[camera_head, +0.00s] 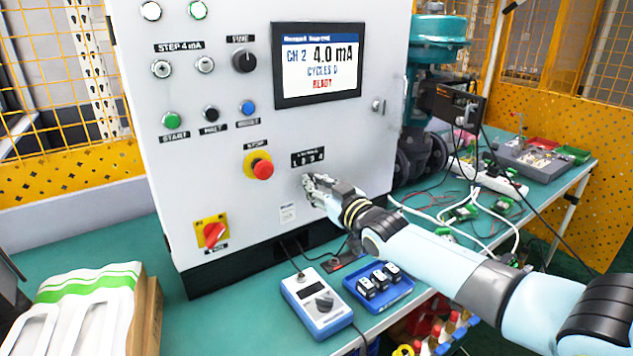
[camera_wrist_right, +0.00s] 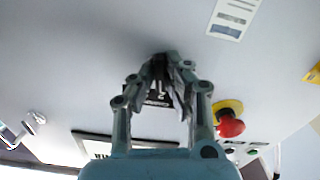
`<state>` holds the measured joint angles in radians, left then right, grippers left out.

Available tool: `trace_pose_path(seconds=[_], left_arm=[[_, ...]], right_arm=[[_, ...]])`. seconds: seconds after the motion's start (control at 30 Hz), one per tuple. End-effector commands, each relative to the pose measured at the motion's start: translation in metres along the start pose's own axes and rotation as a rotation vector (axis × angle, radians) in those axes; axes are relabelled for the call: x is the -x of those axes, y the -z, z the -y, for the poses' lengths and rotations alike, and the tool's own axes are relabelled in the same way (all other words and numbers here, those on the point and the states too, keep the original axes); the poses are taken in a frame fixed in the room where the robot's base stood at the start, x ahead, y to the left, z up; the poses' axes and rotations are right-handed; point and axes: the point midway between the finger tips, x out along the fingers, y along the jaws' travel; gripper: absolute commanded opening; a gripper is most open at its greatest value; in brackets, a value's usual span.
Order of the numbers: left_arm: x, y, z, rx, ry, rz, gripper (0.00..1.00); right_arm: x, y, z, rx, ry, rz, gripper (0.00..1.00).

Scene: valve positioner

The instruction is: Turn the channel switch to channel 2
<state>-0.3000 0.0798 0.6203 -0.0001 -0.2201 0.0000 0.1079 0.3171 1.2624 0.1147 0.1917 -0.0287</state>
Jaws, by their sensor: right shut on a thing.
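The channel switch (camera_wrist_right: 160,68) is a small dark knob on the front of the light grey cabinet, below a black numbered label (camera_head: 307,158). My right gripper (camera_head: 309,183) is at the switch, and its fingers mostly hide the knob in the head view. In the right wrist view, the fingertips (camera_wrist_right: 162,73) are closed around the knob, with part of a black label visible between the fingers. The knob's pointer direction is hidden. The cabinet screen (camera_head: 319,68) shows CH 2, 4.0 mA and a red line of text below. My left gripper is not in view.
A red emergency button (camera_head: 263,169) is left of the switch, and a red rotary handle (camera_head: 214,235) is lower left. A blue-white meter (camera_head: 318,303) and a blue tray (camera_head: 379,287) lie on the green bench below my right arm. Cables run on the right.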

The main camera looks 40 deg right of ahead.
Motion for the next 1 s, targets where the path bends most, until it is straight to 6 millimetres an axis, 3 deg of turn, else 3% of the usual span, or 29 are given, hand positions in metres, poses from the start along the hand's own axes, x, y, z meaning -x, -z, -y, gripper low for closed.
trace_pose_path(seconds=[0.57,0.6,0.73,1.0], left_arm=[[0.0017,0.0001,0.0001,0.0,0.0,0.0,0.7],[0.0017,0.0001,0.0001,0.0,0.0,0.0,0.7],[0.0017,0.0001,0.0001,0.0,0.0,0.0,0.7],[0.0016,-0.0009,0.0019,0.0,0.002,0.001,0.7]], right_arm=[[-0.0004,0.0009,0.0,0.031,0.0,-0.003,0.0],[-0.0004,0.0009,0.0,0.031,0.0,-0.003,0.15],[-0.0004,0.0008,0.0,0.031,0.0,-0.002,0.32],[0.0004,0.0002,0.0001,0.03,0.0,-0.001,0.34]])
